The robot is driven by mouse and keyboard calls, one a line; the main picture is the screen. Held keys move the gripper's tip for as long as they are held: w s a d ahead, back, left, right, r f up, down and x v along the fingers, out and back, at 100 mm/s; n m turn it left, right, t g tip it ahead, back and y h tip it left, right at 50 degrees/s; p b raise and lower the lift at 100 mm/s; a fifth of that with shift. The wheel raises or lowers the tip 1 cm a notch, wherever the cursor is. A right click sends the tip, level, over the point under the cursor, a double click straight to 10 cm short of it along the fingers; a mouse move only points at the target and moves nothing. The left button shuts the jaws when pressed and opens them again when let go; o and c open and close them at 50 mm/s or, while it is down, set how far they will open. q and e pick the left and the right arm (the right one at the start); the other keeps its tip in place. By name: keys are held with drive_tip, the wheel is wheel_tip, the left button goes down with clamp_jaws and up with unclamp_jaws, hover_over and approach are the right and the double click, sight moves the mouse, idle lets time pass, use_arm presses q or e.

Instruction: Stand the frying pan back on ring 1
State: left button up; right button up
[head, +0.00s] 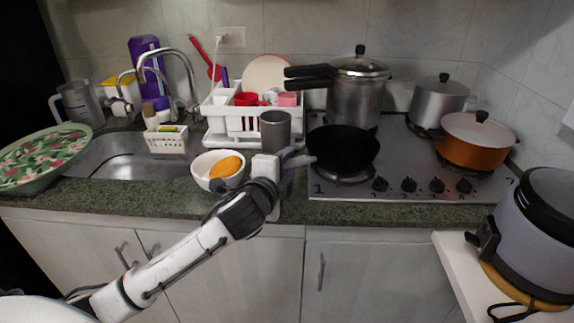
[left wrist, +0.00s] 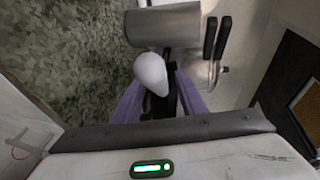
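The black frying pan (head: 343,147) is over the front left ring (head: 348,178) of the steel hob, beside the printed number 1. Part of the ring shows below the pan's front edge; I cannot tell whether the pan rests on it. My left gripper (head: 292,160) is at the pan's left side, by its short pale handle end. In the left wrist view, a pale rounded piece (left wrist: 152,72) lies at the purple fingers of the left gripper (left wrist: 156,92). I cannot tell whether they are shut on it. My right gripper is not in view.
A grey canister (head: 275,131) stands just behind the gripper, and a white bowl (head: 203,168) with an orange item is left of it. A pressure cooker (head: 356,95), a steel pot (head: 438,100) and an orange pot (head: 474,143) occupy the other hob areas.

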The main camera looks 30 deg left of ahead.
use_arm(q)
drive_tip(key=shift+f+b, duration=0.2)
drive_tip(key=shift+b, duration=0.5)
drive_tip(key=v, duration=1)
drive_tip(key=shift+s+d, duration=0.1)
